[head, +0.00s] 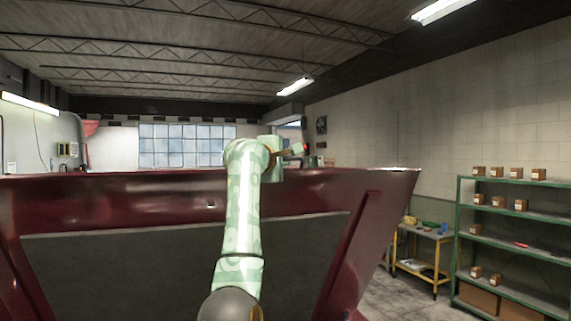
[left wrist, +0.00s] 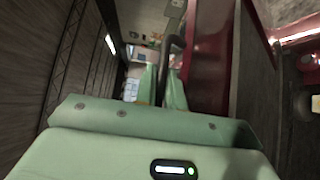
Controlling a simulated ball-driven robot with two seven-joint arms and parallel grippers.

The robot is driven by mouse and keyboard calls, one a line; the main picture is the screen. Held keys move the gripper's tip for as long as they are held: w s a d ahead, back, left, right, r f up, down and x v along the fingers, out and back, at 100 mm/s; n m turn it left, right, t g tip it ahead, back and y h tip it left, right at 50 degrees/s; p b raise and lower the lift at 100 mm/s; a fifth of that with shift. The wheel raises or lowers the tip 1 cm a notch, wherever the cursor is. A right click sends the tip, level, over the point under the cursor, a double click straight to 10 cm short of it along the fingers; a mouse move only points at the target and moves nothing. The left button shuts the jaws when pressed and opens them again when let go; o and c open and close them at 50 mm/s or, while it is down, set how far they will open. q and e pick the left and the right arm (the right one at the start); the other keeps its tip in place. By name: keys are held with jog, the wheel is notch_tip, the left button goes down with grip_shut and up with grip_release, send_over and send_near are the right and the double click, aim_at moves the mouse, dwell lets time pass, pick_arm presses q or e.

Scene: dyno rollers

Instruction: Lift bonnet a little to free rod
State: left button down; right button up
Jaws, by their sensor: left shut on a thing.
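The dark red bonnet (head: 130,197) stands raised across the head view, its underside with a dark panel facing me. It also fills the right of centre in the left wrist view (left wrist: 208,60). My left arm rises in front of it, and my left gripper (head: 290,152) is at its top edge, right of the middle. In the left wrist view the green fingers (left wrist: 161,88) are shut on a dark curved handle (left wrist: 171,47) that seems to join the bonnet. The exact contact is partly hidden. I cannot make out the rod. My right gripper is not in view.
A green shelf rack (head: 512,213) with small boxes stands at the right wall. A yellow-legged workbench (head: 425,236) with small items is left of it. Some floor is free between the bonnet and the rack. Ceiling beams are well above.

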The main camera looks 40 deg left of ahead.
pick_arm(q)
jog(key=c, duration=1.8)
grip_release()
jog(key=shift+o, duration=0.2)
jog(key=shift+s+d, duration=0.1)
jog(key=shift+s, duration=0.15)
jog(key=b+v, duration=0.8)
jog(key=v, duration=0.7)
jog(key=shift+s+b, duration=0.4)
jog(key=shift+d, duration=0.1)
